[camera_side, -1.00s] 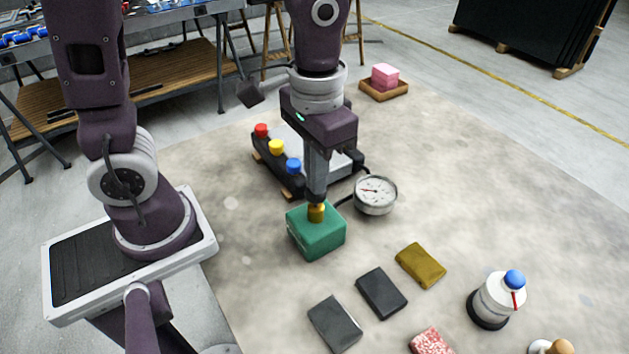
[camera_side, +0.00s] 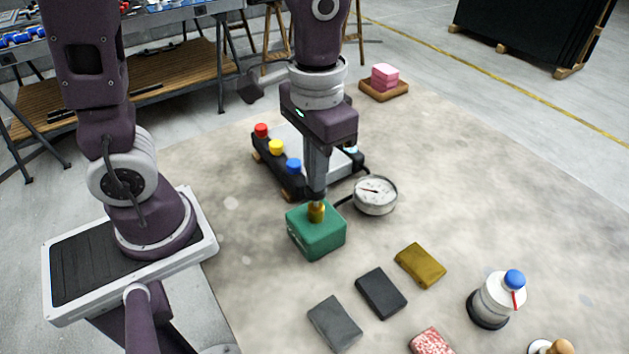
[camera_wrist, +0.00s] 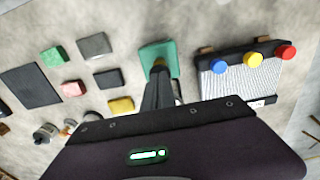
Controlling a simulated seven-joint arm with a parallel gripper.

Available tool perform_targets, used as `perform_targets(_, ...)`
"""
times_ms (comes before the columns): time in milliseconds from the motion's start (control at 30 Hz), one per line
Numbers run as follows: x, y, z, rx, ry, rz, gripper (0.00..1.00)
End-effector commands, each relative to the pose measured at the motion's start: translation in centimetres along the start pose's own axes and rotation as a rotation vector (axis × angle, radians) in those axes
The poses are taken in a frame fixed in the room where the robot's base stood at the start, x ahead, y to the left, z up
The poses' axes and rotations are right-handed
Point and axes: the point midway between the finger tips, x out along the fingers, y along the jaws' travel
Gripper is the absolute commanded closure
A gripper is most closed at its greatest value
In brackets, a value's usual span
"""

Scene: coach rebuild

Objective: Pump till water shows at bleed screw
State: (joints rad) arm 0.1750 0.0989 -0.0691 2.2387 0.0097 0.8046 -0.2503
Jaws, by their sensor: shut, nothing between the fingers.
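A green pump block (camera_side: 316,238) with a short brass plunger (camera_side: 316,212) on top stands on the mat. My gripper (camera_side: 316,198) is shut and points straight down, its tips at the plunger's top; I cannot tell whether they touch. In the wrist view my gripper (camera_wrist: 159,68) covers the middle of the green block (camera_wrist: 152,52). A round white gauge (camera_side: 375,194) stands right of the pump; its thin needle points left. A ribbed radiator (camera_wrist: 248,82) with blue, yellow and red caps lies behind the pump, partly hidden by my arm. I cannot make out a bleed screw or water.
Black, grey, mustard and red-speckled pads lie in front of the pump. A white bottle with a blue cap (camera_side: 499,297) stands front right. Pink blocks (camera_side: 384,76) sit on a wooden tray at the back. The mat's right side is mostly clear.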

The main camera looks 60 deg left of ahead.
Motion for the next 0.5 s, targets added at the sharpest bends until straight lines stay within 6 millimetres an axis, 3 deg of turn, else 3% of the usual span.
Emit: perform_targets(500, -0.33, 0.02, -0.05, 0.000, 0.002, 0.000, 1.00)
